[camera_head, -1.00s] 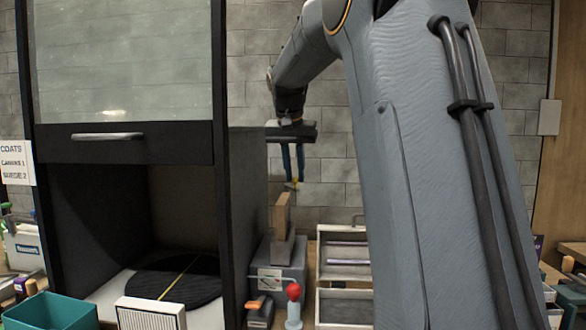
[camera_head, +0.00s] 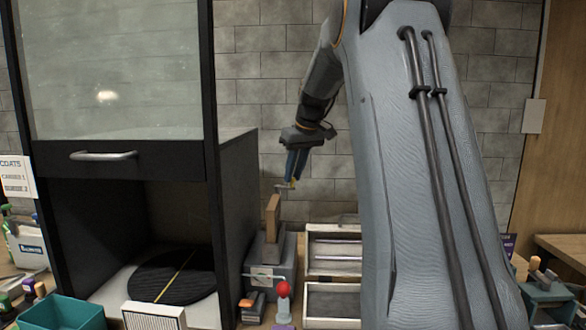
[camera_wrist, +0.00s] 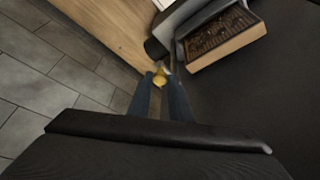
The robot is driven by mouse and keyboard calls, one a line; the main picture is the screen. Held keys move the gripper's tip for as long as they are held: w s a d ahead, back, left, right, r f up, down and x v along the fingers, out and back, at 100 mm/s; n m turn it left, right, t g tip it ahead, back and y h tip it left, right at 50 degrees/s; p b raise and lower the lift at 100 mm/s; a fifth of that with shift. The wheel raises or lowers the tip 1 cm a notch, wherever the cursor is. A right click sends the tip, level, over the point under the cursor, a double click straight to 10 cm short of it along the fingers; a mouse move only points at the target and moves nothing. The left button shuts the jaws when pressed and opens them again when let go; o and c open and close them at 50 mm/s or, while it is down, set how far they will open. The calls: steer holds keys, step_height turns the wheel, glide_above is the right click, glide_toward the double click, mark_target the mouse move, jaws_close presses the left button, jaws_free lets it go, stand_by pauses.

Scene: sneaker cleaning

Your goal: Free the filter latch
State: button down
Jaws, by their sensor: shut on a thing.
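My gripper (camera_head: 291,181) is shut on a small yellow-tipped thing (camera_wrist: 160,82), with a short thin metal part showing beside the fingertips. It hangs above and slightly right of an upright wooden block on a grey box. The white ribbed filter panel (camera_head: 153,317) stands at the front of the dark cabinet, low and left of my gripper. A red-knobbed lever (camera_head: 283,289) stands in front of the grey box, well below my gripper. I cannot tell which part is the filter latch.
The black cabinet (camera_head: 238,200) with a glass front stands left of my gripper. The wooden block (camera_head: 272,220) rises from the grey box (camera_head: 285,258). Pale trays (camera_head: 333,283) lie right of it. A teal bin (camera_head: 60,313) sits at front left. A wooden-edged bristle brush (camera_wrist: 222,45) shows in the wrist view.

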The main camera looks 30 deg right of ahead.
steer(key=shift+w+d+r+n, duration=0.1)
steer(key=shift+w+d+n, duration=0.1)
steer(key=shift+n, duration=0.3)
steer(key=shift+y+p, duration=0.3)
steer(key=c, duration=1.6)
jaws_free()
steer(key=shift+c, duration=0.2)
steer(key=b+v, duration=0.1)
steer(key=v, duration=0.6)
steer(key=shift+s+r, duration=0.2)
steer(key=shift+r, duration=0.1)
steer(key=shift+a, duration=0.1)
